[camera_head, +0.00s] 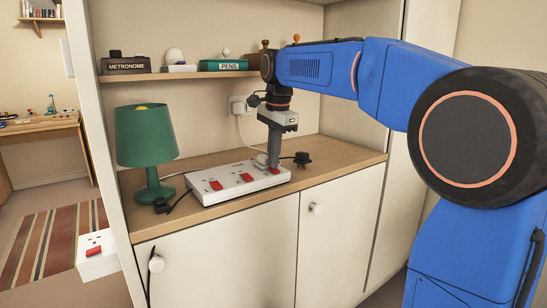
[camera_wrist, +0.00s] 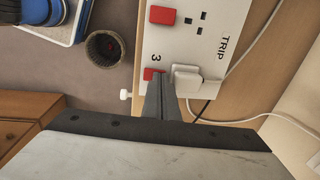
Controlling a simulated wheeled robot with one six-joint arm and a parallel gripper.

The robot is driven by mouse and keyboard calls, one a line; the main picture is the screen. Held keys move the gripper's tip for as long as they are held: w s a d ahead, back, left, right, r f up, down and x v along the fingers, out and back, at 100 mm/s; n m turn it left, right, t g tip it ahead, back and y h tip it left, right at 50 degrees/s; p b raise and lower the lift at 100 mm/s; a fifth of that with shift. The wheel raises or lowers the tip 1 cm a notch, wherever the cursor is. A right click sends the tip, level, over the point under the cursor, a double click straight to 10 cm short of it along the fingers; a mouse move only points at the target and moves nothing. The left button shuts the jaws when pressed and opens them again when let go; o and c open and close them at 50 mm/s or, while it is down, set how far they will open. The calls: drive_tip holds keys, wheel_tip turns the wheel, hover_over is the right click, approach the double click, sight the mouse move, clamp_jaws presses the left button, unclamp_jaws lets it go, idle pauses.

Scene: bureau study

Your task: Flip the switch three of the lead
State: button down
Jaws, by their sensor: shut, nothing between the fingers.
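The white lead (camera_head: 232,190) lies on the wooden counter, with several red switches along it. The wrist view shows part of the lead (camera_wrist: 220,15), with the printed marks "3" and "TRIP". A red switch (camera_wrist: 149,73) sits beside the "3", partly hidden by my gripper (camera_wrist: 161,76). The fingers are shut and empty, pointing down at that switch's edge; I cannot tell whether they touch it. In the head view my gripper (camera_head: 273,165) is over the lead's right end. A white plug (camera_wrist: 187,76) sits right beside the fingertips. A larger red switch (camera_wrist: 162,15) is clear of the gripper.
A green lamp (camera_head: 147,140) stands left of the lead. A black plug (camera_head: 301,158) lies on the counter (camera_head: 340,158) to the right. A wall socket (camera_head: 238,105) is behind, with a white cable. A shelf (camera_head: 150,76) with a metronome box and pens box hangs above.

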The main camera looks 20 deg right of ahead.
drive_tip(key=shift+w+a+f+g, duration=0.1)
drive_tip(key=shift+w+f+g, duration=0.15)
drive_tip(key=shift+f+g, duration=0.25)
drive_tip(key=shift+w+f, duration=0.15)
drive_tip(key=shift+w, duration=0.05)
drive_tip(key=shift+a, duration=0.1)
drive_tip(key=shift+s, duration=0.25)
drive_tip(key=shift+s+d, duration=0.2)
drive_tip(key=shift+s, duration=0.25)
wheel_tip(320, 180, up, 15)
drive_tip(key=shift+w, duration=0.4)
drive_tip(key=shift+a, duration=0.1)
